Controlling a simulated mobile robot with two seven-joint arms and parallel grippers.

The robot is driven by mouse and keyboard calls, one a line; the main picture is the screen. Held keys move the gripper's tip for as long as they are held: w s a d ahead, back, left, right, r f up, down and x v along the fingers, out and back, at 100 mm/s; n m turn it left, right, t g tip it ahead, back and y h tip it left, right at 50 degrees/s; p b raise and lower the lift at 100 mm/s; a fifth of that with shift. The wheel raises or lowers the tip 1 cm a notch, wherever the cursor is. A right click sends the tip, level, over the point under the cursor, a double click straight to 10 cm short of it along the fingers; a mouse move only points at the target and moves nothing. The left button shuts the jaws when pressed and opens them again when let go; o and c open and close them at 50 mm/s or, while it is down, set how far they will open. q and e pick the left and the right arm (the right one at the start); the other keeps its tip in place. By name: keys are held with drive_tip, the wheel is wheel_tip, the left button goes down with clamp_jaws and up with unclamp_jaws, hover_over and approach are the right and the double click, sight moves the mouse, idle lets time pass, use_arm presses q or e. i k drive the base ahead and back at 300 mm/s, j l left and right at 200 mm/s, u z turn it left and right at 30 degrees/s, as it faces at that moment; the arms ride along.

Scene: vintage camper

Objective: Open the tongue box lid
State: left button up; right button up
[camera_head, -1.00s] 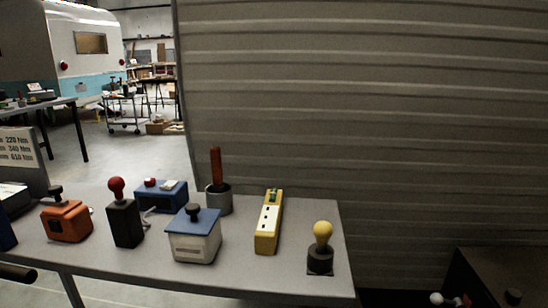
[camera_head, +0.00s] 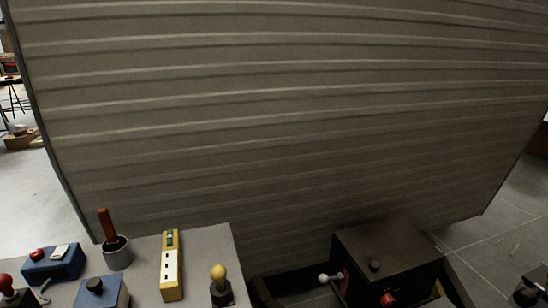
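A dark box (camera_head: 410,275), which looks like the tongue box, stands low at the camper's front, at the lower right of the head view. Its flat dark lid (camera_head: 385,242) lies shut on top, with a small dark knob (camera_head: 374,265) near the front edge. A red round part (camera_head: 388,299) shows on the front face, cut by the frame's lower edge. Neither of my grippers is in view.
A grey table (camera_head: 205,243) at the lower left holds a yellow level (camera_head: 172,265), a yellow-knobbed stamp-like piece (camera_head: 220,285), a grey cup (camera_head: 117,252) and blue boxes. A white-knobbed lever (camera_head: 330,278) stands beside the box. Open floor (camera_head: 490,245) lies right.

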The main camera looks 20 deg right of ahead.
sight(382, 250)
drive_tip(key=z, duration=1.6)
drive_tip(key=i+l+z, duration=0.15)
drive_tip(key=z, duration=0.15)
drive_tip(key=i+l+z, duration=0.1)
drive_tip(key=i+z, duration=0.2)
drive_tip(key=i, duration=0.05)
